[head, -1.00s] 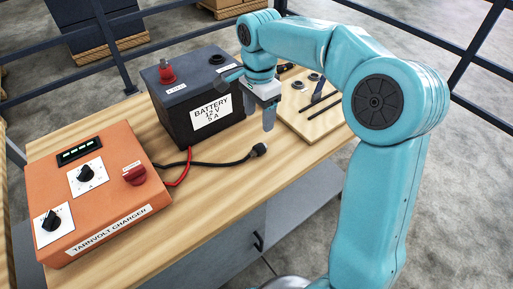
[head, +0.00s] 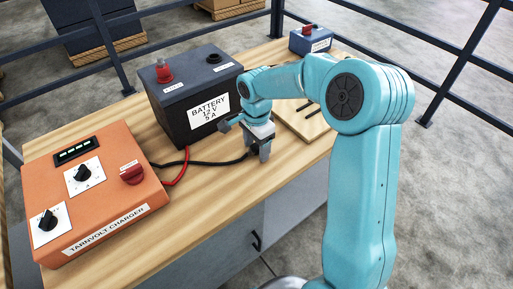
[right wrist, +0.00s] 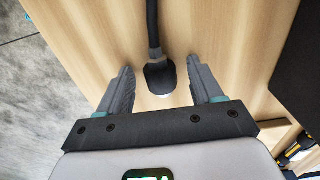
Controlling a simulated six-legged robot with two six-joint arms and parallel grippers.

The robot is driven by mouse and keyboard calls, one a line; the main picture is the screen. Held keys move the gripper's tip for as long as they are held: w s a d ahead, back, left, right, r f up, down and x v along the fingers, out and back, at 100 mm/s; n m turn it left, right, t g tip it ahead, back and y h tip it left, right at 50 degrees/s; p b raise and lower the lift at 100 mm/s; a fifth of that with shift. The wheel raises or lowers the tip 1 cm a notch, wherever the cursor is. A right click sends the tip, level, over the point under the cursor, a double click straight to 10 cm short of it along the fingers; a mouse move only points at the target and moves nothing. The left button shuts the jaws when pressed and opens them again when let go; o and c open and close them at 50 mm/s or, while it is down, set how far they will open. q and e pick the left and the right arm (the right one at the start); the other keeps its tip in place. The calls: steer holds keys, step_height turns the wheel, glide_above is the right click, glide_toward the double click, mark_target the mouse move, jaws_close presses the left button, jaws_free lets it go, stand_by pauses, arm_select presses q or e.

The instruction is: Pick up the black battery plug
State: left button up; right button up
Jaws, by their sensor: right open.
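The black battery plug (right wrist: 159,76) lies on the wooden bench top at the end of a black cable, seen in the right wrist view. My right gripper (right wrist: 163,85) is open, with one finger on each side of the plug and gaps of bare wood between. In the head view my right gripper (head: 262,152) is low over the bench, in front of the battery, and hides the plug there. The black cable (head: 205,163) runs from the orange charger (head: 95,195) toward the gripper. My left gripper is not in view.
The black battery (head: 190,95) with a red plug on top stands behind the cable. A wooden board (head: 298,122) with dark tools lies to the right of my gripper. A small blue box (head: 310,40) stands at the back. The bench front is clear.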

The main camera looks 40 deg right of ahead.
mark_target(256, 144)
jaws_close()
steer(key=shift+r, duration=0.15)
step_height(256, 144, up, 20)
steer(key=p, duration=0.2)
